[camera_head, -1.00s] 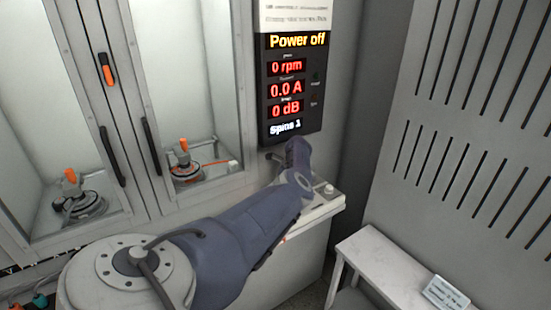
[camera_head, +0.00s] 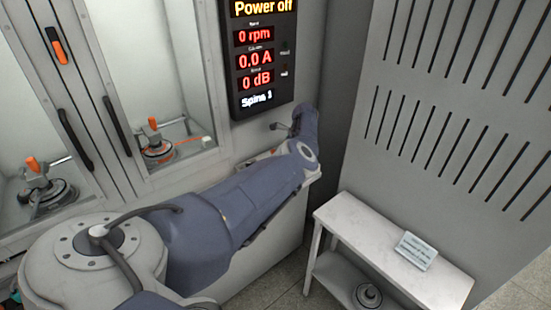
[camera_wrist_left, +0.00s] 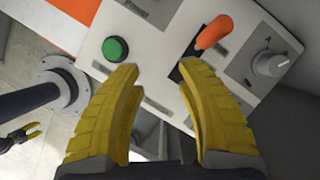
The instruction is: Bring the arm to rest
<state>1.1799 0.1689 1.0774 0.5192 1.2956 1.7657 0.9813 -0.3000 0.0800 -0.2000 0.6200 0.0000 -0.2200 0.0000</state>
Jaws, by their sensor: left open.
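My left gripper (camera_wrist_left: 159,78) is open and empty in the left wrist view, its two yellow fingers wide apart. It is over a pale control panel (camera_wrist_left: 160,42). A green button (camera_wrist_left: 115,49) is by the left fingertip, and an orange lever (camera_wrist_left: 214,32) is just beyond the right fingertip. No contact with either can be made out. In the head view my blue-grey arm (camera_head: 235,205) stretches toward the panel below the display; its gripper is hidden there. A small yellow-fingered gripper (camera_wrist_left: 20,137) at the wrist view's lower left appears to be my right one; its opening is unclear.
Behind glass doors stand two motor-like units with orange tops (camera_head: 47,190) (camera_head: 158,146). A white side table (camera_head: 352,219) carries a label card (camera_head: 415,251); a round part (camera_head: 368,296) is on its lower shelf.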

